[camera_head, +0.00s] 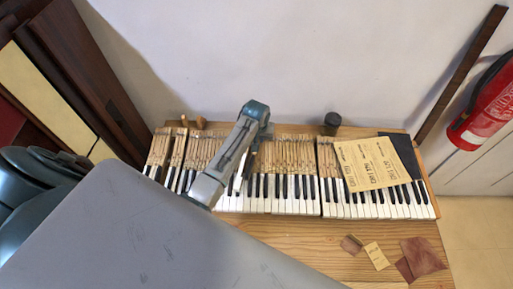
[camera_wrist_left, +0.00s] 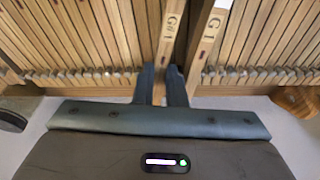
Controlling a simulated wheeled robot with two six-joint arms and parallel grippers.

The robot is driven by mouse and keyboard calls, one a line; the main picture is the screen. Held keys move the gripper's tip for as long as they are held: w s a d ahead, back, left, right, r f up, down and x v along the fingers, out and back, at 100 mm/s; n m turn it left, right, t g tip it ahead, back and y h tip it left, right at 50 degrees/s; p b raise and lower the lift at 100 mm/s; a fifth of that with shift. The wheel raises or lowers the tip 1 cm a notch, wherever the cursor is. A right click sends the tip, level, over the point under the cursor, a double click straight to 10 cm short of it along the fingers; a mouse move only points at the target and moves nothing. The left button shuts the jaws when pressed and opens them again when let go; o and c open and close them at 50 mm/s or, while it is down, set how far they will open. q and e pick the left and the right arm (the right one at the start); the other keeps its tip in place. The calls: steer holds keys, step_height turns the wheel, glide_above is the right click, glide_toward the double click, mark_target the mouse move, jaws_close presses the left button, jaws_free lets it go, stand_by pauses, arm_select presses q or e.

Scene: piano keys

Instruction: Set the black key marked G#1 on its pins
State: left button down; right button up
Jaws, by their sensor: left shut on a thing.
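The wooden stick of the key marked G#1 (camera_wrist_left: 170,28) lies between the two fingers of my left gripper (camera_wrist_left: 161,84) in the left wrist view. The gripper is shut on it near its rear end. A stick marked G1 (camera_wrist_left: 208,35) lies just right of it, with a dark gap between them. I cannot tell whether the G#1 key rests on its pins; they are hidden. In the head view my left gripper (camera_head: 262,131) is over the back of the piano keyboard (camera_head: 290,190), partly hidden by its own wrist. My right gripper is not in view.
Yellowish cards (camera_head: 371,163) and a dark sheet (camera_head: 402,150) cover keys at the right. A black cylinder (camera_head: 332,119) and a wooden knob (camera_head: 201,122) stand behind the keys. Leather scraps (camera_head: 421,257) and a small note (camera_head: 376,256) lie in front. The wall is close behind.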

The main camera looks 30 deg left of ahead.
arm_select(q)
steer(key=shift+r, duration=0.1)
steer(key=shift+p+v, duration=0.65)
steer(key=shift+v, duration=0.15)
steer(key=w+v, duration=0.1)
steer(key=v, duration=0.5)
steer(key=shift+w+a+r, duration=0.35)
steer(key=shift+r, duration=0.15)
steer(key=shift+f, duration=0.1)
